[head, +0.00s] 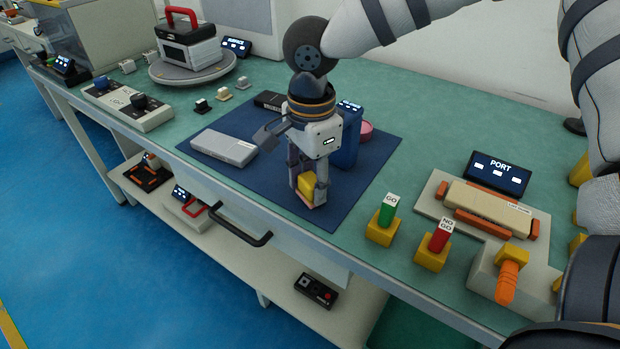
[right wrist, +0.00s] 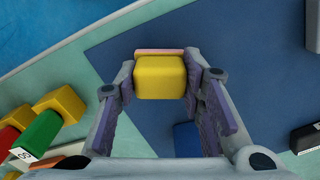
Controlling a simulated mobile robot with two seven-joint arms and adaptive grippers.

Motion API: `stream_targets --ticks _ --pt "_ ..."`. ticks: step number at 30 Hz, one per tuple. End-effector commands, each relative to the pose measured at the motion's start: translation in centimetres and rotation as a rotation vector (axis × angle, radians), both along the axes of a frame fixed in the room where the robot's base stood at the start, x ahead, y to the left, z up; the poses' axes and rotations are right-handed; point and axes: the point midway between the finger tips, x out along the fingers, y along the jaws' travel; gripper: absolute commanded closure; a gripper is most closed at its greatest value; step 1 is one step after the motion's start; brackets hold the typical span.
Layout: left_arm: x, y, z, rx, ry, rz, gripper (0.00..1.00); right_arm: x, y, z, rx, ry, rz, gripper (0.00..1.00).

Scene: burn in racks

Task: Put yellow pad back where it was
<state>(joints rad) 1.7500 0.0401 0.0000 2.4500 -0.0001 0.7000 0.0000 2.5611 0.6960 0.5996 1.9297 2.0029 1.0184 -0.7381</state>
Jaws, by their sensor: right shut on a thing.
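The yellow pad (head: 306,186) is a small rounded block between the fingers of my right gripper (head: 309,190). The gripper points down over the front part of the dark blue mat (head: 250,184) and is shut on the pad. In the right wrist view the yellow pad (right wrist: 161,77) sits between both fingertips, with a thin orange-pink edge showing along its far side. I cannot tell whether the pad touches the mat. My left gripper is not in view.
On the mat are a grey slab (head: 224,148), a black box (head: 270,101), a blue container (head: 347,138) and a pink round thing (head: 366,130). Green GO (head: 387,214) and red NO GO (head: 440,237) pieces stand in yellow bases to the right, beside the PORT fixture (head: 490,210).

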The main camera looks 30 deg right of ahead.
Motion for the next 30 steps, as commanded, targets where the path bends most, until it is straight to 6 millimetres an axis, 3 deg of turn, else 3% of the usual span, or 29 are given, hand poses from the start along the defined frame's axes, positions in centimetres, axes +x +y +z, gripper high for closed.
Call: stream_targets --ticks 2,3,5,6,16,24,30 --pt "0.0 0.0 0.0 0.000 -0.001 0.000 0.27 0.0 0.0 -0.2 0.000 0.001 0.000 0.90" --pt "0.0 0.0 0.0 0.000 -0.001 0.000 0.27 0.0 0.0 -0.3 0.000 0.000 0.000 0.60" --pt "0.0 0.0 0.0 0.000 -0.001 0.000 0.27 0.0 0.0 -0.3 0.000 0.000 0.000 0.46" --pt "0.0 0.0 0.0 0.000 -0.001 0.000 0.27 0.0 0.0 -0.3 0.000 0.001 0.000 0.44" --pt "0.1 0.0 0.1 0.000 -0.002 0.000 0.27 0.0 0.0 0.5 0.000 -0.002 -0.001 0.44" --pt "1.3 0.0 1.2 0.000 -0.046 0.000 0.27 0.0 0.0 7.8 0.001 -0.011 -0.002 0.44" --pt "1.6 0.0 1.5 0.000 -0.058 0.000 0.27 -0.1 0.0 11.4 0.001 -0.003 -0.001 0.44"
